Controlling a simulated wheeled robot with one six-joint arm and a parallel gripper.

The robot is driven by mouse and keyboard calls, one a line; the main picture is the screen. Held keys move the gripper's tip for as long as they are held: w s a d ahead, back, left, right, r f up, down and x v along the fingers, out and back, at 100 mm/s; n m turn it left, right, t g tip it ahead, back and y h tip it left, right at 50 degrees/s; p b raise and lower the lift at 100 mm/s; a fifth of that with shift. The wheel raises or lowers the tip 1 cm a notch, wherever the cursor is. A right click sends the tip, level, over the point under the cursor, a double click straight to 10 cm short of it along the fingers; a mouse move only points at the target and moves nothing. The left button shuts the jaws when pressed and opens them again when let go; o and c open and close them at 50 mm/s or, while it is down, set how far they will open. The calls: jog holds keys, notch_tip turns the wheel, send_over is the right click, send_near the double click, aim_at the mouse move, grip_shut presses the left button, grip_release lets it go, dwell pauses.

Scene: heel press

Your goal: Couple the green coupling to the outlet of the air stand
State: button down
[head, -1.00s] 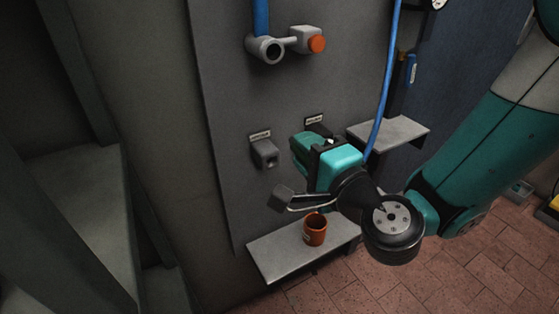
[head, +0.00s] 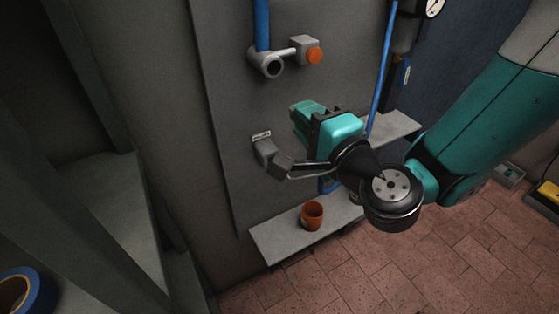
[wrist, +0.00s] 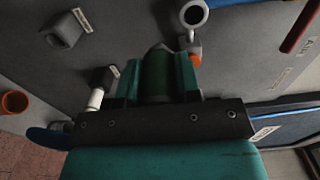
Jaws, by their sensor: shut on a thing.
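My gripper (wrist: 158,75) is shut on the green coupling (wrist: 157,76), which sits between its two teal fingers in the wrist view. The coupling's front end faces the grey panel. The outlet is a grey round pipe end (head: 270,65) with a dark bore, below a blue pipe. In the wrist view the outlet (wrist: 193,13) is above and right of the coupling, apart from it in the picture. In the head view my gripper (head: 308,112) is below and right of the outlet. The coupling is hidden there behind the gripper body.
An orange knob (head: 314,56) sits right of the outlet. A grey holder (wrist: 65,31) and a dark holder with a white piece (wrist: 97,90) are on the panel. An orange cup (head: 312,215) stands on the lower shelf (head: 282,240). A blue hose (head: 384,75) hangs at right.

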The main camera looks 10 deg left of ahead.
jog(key=shift+r+p, duration=2.2)
jog(key=shift+r, duration=0.3)
jog(key=shift+w+a, duration=0.1)
jog(key=shift+p+x, duration=1.9)
jog(key=shift+p, duration=0.75)
jog(key=shift+w+a+p, duration=0.2)
jog(key=shift+w+p, duration=0.05)
jog(key=shift+p, duration=0.25)
jog(key=shift+w+a+f, duration=0.1)
jog(key=shift+f, duration=0.1)
jog(key=shift+b, duration=0.3)
jog(key=shift+w+a+p, duration=0.1)
jog(key=shift+w+p, duration=0.05)
jog(key=shift+p, duration=0.3)
